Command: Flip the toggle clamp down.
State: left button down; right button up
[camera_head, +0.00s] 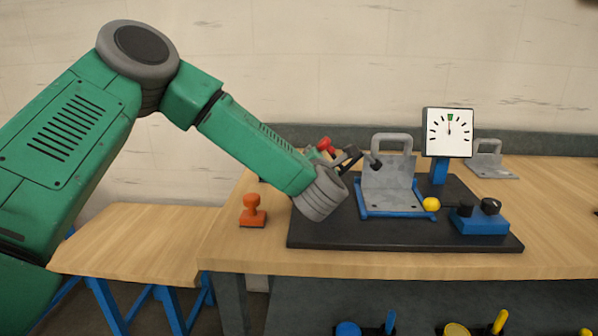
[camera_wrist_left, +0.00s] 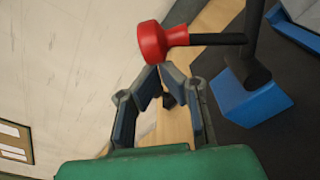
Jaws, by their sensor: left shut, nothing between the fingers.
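The toggle clamp's red knob (camera_head: 325,145) shows just behind my left wrist in the head view. In the left wrist view the red knob (camera_wrist_left: 155,42) is large, with a black lever (camera_wrist_left: 215,39) running right to a dark upright part on a blue base (camera_wrist_left: 245,98). My left gripper (camera_wrist_left: 158,72) is shut and empty, its tips appearing just below the knob; I cannot tell if they touch it. In the head view the fingers and clamp parts overlap and are hard to separate. My right gripper is not in view.
A grey bracket (camera_head: 390,185) stands in a blue frame on the black board (camera_head: 350,236). A dial gauge (camera_head: 448,132), a yellow ball (camera_head: 431,204) and a blue block (camera_head: 480,222) are to its right. An orange stamp (camera_head: 252,212) stands left. Another bracket (camera_head: 490,163) lies behind.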

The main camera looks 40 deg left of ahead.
pick_arm(q)
jog(key=d+m, duration=0.1)
jog(key=w+d+r+m, duration=0.1)
jog(key=shift+w+m+p, duration=0.2)
jog(key=shift+m+p, duration=0.2)
jog(key=m, duration=0.1)
jog(key=d, duration=0.1)
jog(key=w+m, duration=0.1)
jog(key=shift+d+r+m+p, duration=0.25)
jog(key=shift+d+m+p, duration=0.05)
jog(key=shift+d+p, duration=0.05)
jog(key=m, duration=0.1)
jog(key=w+d+m, duration=0.1)
jog(key=shift+d+f+m+y, duration=0.1)
jog(key=shift+d+m+y, duration=0.2)
jog(key=shift+m, duration=0.1)
jog(key=shift+w+d+f, duration=0.1)
jog(key=shift+w+d, duration=0.15)
jog(key=shift+d, duration=0.2)
